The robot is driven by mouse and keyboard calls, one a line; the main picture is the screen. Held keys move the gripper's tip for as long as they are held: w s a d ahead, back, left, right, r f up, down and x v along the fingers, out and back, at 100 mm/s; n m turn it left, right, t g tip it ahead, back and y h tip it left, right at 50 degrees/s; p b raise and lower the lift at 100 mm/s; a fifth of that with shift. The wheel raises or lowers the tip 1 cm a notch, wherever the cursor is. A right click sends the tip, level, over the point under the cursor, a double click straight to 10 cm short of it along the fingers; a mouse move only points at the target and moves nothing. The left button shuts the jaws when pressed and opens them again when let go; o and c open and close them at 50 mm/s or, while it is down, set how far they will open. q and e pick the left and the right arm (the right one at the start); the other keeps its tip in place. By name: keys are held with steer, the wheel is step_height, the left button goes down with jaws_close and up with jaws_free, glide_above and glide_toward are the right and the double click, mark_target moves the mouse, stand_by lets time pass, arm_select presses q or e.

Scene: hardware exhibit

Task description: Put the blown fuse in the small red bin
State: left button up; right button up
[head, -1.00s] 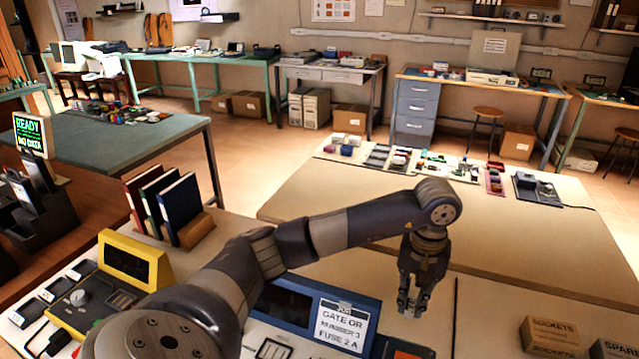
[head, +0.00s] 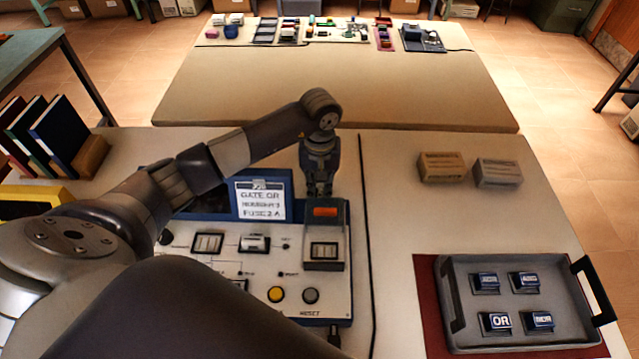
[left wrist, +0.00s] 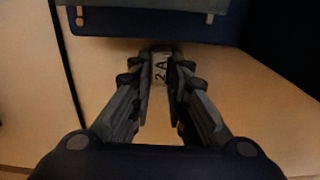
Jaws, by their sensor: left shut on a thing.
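My left gripper (head: 320,190) is above the far right corner of the blue-framed panel (head: 318,285), behind a clear-covered box on it. In the left wrist view its fingers (left wrist: 160,75) are shut on a small pale fuse (left wrist: 160,68) marked "2 A". The fingers hide most of the fuse, so I cannot see whether it is blown. I cannot make out a small red bin in the head view. My right gripper is out of view.
A sign (head: 261,201) stands on the panel. Two small cardboard boxes (head: 441,167) and a grey tray (head: 453,305) of labelled blocks, on a red mat (head: 428,275), are to the right. The far table (head: 330,98) has a clear near half.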

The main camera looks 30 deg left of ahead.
arm_select(q)
steer(key=shift+f, duration=0.1)
steer(key=o, duration=0.4)
steer(key=shift+b, duration=0.3)
steer(key=o, duration=0.4)
